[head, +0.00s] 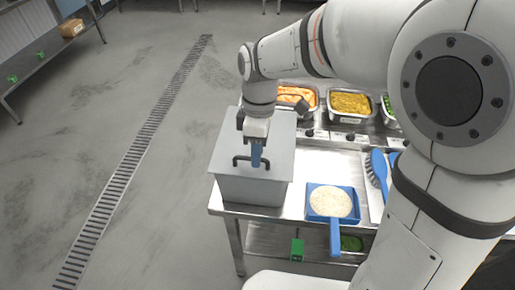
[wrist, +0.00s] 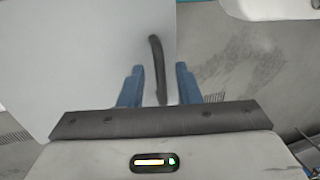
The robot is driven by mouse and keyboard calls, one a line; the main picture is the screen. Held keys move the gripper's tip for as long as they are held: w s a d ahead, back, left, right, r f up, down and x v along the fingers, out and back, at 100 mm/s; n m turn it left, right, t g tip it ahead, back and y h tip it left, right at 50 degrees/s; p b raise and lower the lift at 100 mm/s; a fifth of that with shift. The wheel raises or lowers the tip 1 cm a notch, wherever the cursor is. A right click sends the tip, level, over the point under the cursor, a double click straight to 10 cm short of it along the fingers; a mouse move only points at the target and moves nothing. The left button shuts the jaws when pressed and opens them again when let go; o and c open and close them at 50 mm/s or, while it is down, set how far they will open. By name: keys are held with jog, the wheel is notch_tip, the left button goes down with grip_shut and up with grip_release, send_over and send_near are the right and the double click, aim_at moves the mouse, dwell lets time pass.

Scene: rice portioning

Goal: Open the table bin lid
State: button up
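The table bin (head: 252,188) is a grey box at the left end of the steel table. Its flat grey lid (head: 225,152) lies on top and looks closed. A dark bar handle (head: 241,159) stands on the lid. My gripper (head: 257,160) is above the lid at the handle, pointing down. In the wrist view, the two blue fingers (wrist: 158,88) are apart, with the dark handle (wrist: 157,62) between them. A gap shows on both sides of the handle. The lid (wrist: 80,60) fills the left of that view.
Blue brushes (head: 377,168) lie farther right. Food pans (head: 350,103) stand along the back. My arm covers the right side. Open floor (head: 110,120) lies to the left.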

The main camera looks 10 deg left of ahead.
grip_shut()
jog(key=shift+r, duration=0.1)
dwell(0.3)
